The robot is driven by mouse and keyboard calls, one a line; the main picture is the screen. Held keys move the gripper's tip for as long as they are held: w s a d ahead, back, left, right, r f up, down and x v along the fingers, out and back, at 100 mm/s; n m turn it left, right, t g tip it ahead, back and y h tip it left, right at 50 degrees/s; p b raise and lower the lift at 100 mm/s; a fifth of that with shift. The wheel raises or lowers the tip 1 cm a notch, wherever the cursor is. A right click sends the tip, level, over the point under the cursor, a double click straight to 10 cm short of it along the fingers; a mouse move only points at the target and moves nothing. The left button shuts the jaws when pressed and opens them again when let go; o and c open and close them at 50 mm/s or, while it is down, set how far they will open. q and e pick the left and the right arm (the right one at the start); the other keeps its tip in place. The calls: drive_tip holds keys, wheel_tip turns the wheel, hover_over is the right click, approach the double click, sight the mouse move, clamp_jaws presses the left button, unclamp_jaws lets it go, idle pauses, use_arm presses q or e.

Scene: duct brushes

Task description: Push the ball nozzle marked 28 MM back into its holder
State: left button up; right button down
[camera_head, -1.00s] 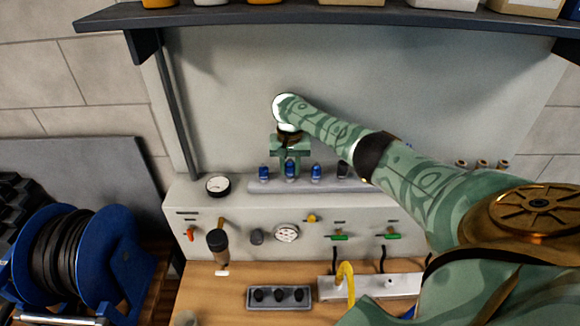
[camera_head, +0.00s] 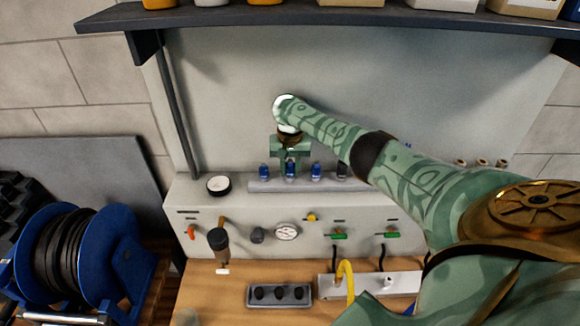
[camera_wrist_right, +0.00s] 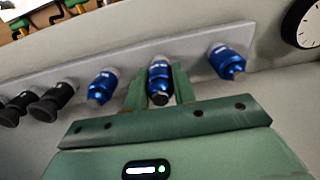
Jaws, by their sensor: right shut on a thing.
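Three blue ball nozzles stand along a grey holder rail (camera_head: 340,185) on top of the bench panel. My right gripper (camera_head: 290,168) points down over the rail and is shut on the middle blue nozzle (camera_wrist_right: 159,82), with one green finger on each side. A second blue nozzle (camera_wrist_right: 228,62) is on one side of it, and a third (camera_wrist_right: 102,87) is on the other; both are clear of the fingers. The markings are too small to read. How deep the held nozzle sits in the rail cannot be told. My left gripper is out of view.
Black nozzles (camera_wrist_right: 52,100) stand farther along the rail, partly behind my arm in the head view. A round gauge (camera_head: 219,185) sits left of the rail. Valves and a dial (camera_head: 287,232) are on the panel front. A shelf (camera_head: 330,14) hangs above.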

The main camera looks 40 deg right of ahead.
drive_tip(key=shift+f, duration=0.4)
drive_tip(key=c, duration=1.1)
unclamp_jaws()
drive_tip(key=shift+r, duration=0.15)
drive_tip(key=shift+r+p, duration=1.65)
drive_tip(key=shift+r, duration=6.4)
